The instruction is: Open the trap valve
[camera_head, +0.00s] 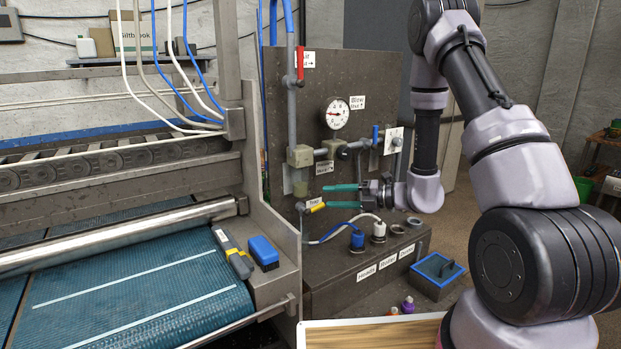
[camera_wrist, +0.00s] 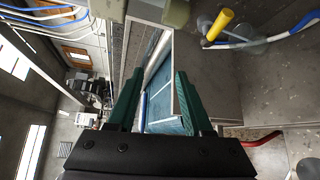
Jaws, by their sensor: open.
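The trap valve has a yellow handle (camera_head: 317,208) low on the brown panel, just beside a small white label that seems to read "Trap". The handle also shows at the top right of the wrist view (camera_wrist: 219,24), with a grey round part by its base. My gripper (camera_head: 327,196) has teal fingers, open and empty, pointing left in the head view. In that view the fingers sit just above and right of the yellow handle. In the wrist view the gripper (camera_wrist: 160,75) has nothing between its fingers, and the handle lies outside them, to the right.
The panel (camera_head: 345,90) carries a gauge (camera_head: 337,113), a red lever (camera_head: 300,63) and a blue lever (camera_head: 375,135). Below is a box with blue and white plugs (camera_head: 378,231) and hoses. The scrubber's blue belt (camera_head: 140,290) fills the left. A blue-rimmed tray (camera_head: 437,270) lies right.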

